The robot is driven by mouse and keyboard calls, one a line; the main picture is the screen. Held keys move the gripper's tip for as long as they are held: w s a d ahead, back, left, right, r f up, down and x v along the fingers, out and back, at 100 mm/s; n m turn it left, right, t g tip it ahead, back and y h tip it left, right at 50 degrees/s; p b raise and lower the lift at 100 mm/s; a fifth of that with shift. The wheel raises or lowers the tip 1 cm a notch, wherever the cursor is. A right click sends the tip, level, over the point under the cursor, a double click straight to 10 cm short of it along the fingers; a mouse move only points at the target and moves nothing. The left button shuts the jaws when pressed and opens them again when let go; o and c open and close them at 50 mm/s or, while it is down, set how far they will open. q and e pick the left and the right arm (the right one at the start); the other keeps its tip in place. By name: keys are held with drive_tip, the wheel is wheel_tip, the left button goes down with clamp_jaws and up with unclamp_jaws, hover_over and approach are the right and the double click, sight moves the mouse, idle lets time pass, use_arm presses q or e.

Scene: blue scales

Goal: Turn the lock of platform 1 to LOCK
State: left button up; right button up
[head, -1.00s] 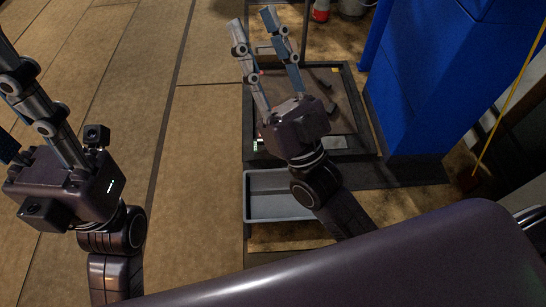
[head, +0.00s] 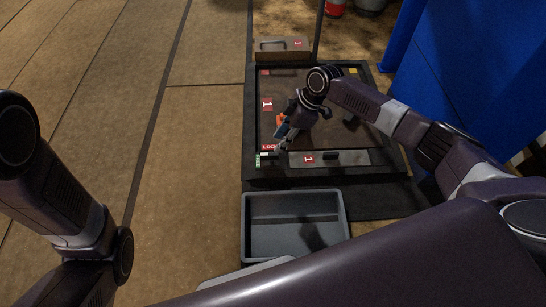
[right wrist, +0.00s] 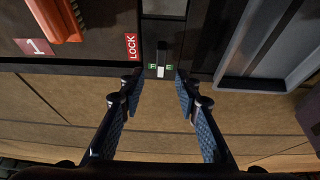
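Platform 1 (head: 250,120) is a dark-framed platform with red "1" labels. At its near left corner is a red LOCK label (head: 269,147), which also shows in the right wrist view (right wrist: 131,46). Beside it is the lock, a black lever with a white end (right wrist: 161,60) between two small green labels. The lever points toward the platform's outer edge, not at the red label. My right gripper (right wrist: 160,86) is open, its blue-padded fingers apart on either side of the lever's line, with nothing between the tips. In the head view it points down at that corner. My left gripper is out of view.
A grey tray (head: 245,228) lies in front of the platform. An orange block (right wrist: 60,20) sits on the platform near the label. A blue cabinet (head: 470,80) stands at right. The tan floor (head: 195,170) at left is clear.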

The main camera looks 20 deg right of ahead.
sight(272, 154)
drive_tip(key=b+x, duration=0.4)
drive_tip(key=x, duration=0.1)
drive_tip(key=b+x, duration=0.1)
drive_tip(key=x, duration=0.1)
drive_tip(key=shift+s+d+f+b, duration=0.1)
drive_tip(key=shift+d+f+b, duration=0.05)
drive_tip(key=shift+f+b, duration=0.3)
clamp_jaws()
